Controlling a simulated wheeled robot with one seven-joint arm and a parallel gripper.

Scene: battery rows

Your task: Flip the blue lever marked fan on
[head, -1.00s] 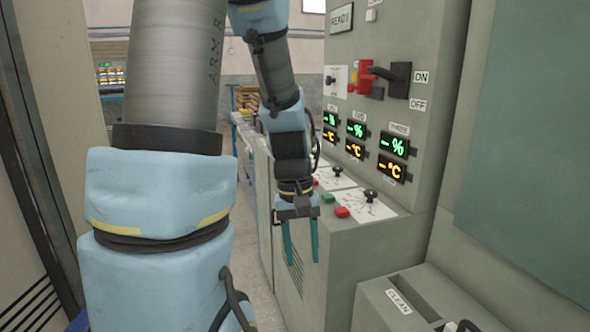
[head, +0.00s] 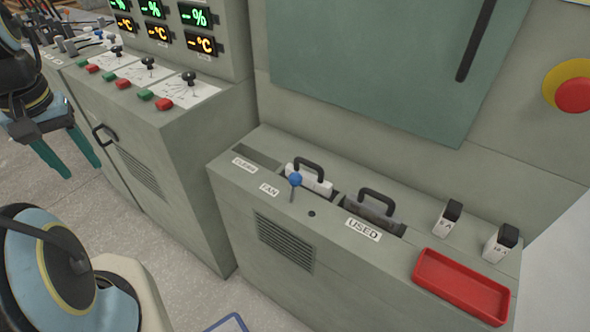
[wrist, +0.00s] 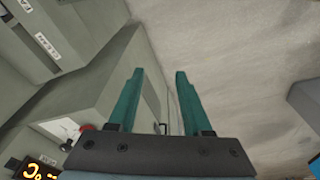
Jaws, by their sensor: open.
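The blue lever, a blue ball (head: 295,179) on a thin grey stem, stands on the front top edge of the low grey cabinet (head: 330,255), beside the label FAN (head: 269,189). My gripper (head: 83,168) is at the left of the head view, well left of the lever and beside the tall console. Its two teal fingers are apart with nothing between them. They also show in the wrist view (wrist: 159,74), pointing past the console's side toward the floor. The blue ball cannot be made out in the wrist view.
Two slots with dark handles (head: 376,201) lie behind the lever, near the label USED (head: 363,229). The grey console (head: 190,115) with buttons and small levers stands at left. Open floor (head: 190,280) lies in front.

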